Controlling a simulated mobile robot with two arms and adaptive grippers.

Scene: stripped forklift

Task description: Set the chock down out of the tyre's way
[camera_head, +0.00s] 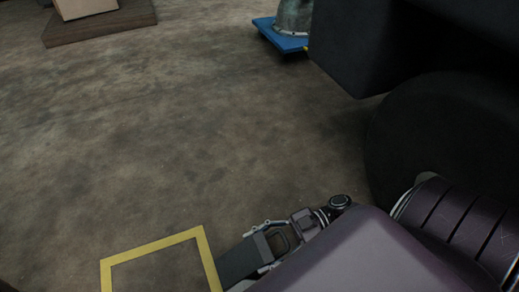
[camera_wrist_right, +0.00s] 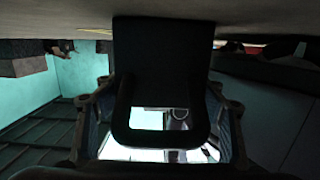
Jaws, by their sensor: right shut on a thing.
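The chock (camera_head: 238,262) is a dark block, partly hidden by my right gripper and arm. My right gripper (camera_head: 259,250) is shut on it, low over the floor just right of a yellow outlined square (camera_head: 205,252). In the right wrist view the chock (camera_wrist_right: 163,55) stands dark in the middle, its loop handle between my right gripper's fingers (camera_wrist_right: 160,115). I cannot tell whether the chock touches the floor. The black tyre (camera_head: 440,135) is to the right, well apart from the chock. My left gripper is not in view.
The dark forklift body (camera_head: 415,45) overhangs at the upper right. A blue pallet or base (camera_head: 279,37) with a grey-green object stands at the back. A brown platform (camera_head: 101,25) with a pale box is at the upper left. The middle floor is clear.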

